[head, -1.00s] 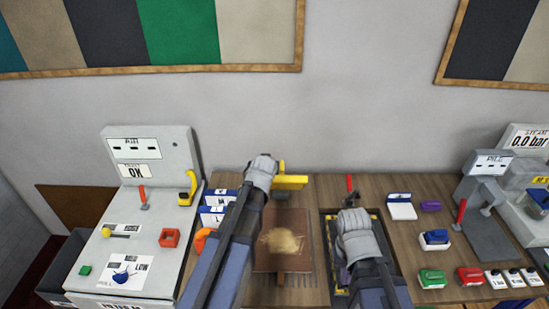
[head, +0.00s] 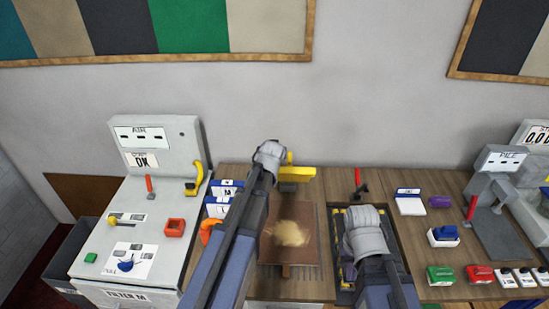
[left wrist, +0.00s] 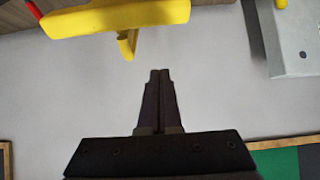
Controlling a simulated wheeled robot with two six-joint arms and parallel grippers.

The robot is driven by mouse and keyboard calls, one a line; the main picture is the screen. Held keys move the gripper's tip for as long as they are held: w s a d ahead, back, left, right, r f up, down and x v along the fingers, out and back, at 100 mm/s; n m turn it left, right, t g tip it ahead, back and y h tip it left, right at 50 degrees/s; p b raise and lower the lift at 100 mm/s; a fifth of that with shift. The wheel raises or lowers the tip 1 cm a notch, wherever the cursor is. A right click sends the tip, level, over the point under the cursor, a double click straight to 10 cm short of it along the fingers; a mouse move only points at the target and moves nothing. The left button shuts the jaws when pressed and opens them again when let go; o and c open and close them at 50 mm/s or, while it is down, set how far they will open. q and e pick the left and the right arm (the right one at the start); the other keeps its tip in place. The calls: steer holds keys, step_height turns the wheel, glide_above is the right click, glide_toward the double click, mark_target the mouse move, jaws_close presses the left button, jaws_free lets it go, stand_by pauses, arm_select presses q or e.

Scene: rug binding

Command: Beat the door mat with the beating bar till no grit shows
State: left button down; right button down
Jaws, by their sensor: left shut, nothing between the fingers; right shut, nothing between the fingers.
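The brown door mat (head: 273,250) lies on the bench with a tan patch of grit (head: 291,233) on its middle. The yellow beating bar (head: 298,173) is at the mat's far end; a yellow bar-shaped piece also shows large in the left wrist view (left wrist: 115,18). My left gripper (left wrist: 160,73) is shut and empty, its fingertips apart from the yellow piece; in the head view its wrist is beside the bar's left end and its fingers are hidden. My right gripper (head: 360,222) is shut and empty, above a dark tray right of the mat. Its fingertips are hidden.
A grey control cabinet (head: 155,140) with a yellow handle stands at the left. The dark tray (head: 393,255) has a yellow-marked frame. To the right are a white-and-blue block (head: 410,204), coloured blocks and a grey press (head: 500,215). The wall is behind the bench.

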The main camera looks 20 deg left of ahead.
mark_target(289, 170)
arm_select(q)
steer(key=f+b, duration=0.1)
steer(key=w+f+b, duration=0.1)
steer(key=f+b, duration=0.2)
steer(key=f, duration=0.1)
steer(key=shift+w+a+f, duration=0.25)
steer(key=shift+w, duration=0.1)
steer(key=shift+s+d+b, duration=0.15)
steer(key=shift+s+b, duration=0.2)
steer(key=shift+s, duration=0.15)
steer(key=shift+w, duration=0.15)
steer(key=shift+f, duration=0.1)
